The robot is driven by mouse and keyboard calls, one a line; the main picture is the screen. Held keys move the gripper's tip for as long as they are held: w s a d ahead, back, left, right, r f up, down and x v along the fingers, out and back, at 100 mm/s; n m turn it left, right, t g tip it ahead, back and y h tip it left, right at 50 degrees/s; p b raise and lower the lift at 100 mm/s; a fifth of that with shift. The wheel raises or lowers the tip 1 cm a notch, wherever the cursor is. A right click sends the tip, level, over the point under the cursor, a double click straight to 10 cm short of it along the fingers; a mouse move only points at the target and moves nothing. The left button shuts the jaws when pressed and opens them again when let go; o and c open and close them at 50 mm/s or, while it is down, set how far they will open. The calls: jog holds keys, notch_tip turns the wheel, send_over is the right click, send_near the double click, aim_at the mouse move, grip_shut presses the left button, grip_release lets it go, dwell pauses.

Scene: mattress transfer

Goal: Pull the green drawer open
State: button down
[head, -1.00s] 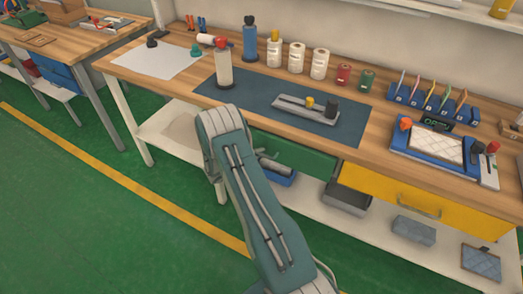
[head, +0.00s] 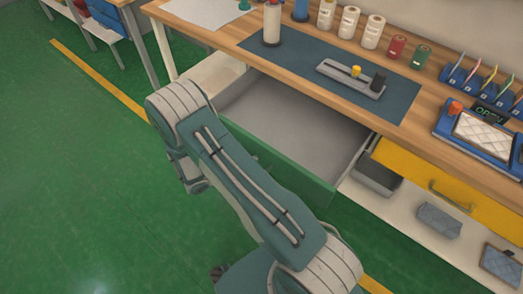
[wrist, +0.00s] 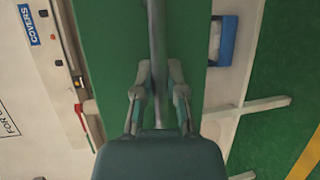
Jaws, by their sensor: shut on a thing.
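The green drawer (head: 312,184) stands well out from under the workbench, and its grey, empty-looking inside shows in the head view. In the wrist view its green front (wrist: 105,60) runs up the middle, with a grey bar handle (wrist: 157,35) across it. My gripper (wrist: 158,88) is shut on this handle, one finger on each side. In the head view my arm covers the handle and part of the drawer front, and my fingertips are hidden.
A yellow drawer (head: 440,188) is shut to the right. A grey bin (head: 377,180) stands on the lower shelf (head: 405,212). Bottles, spools and a blue mat (head: 300,68) lie on the benchtop. Green floor (head: 80,200) in front is clear.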

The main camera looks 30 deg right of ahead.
jog(key=shift+s+a+f, duration=0.1)
jog(key=shift+a, duration=0.5)
jog(key=c, duration=0.7)
grip_release()
jog(key=a, duration=0.4)
jog(key=a+r, duration=0.1)
jog(key=a, duration=0.3)
jog(key=a+r, duration=0.1)
jog(key=a, duration=0.3)
jog(key=shift+r, duration=0.1)
jog(key=shift+d, duration=0.1)
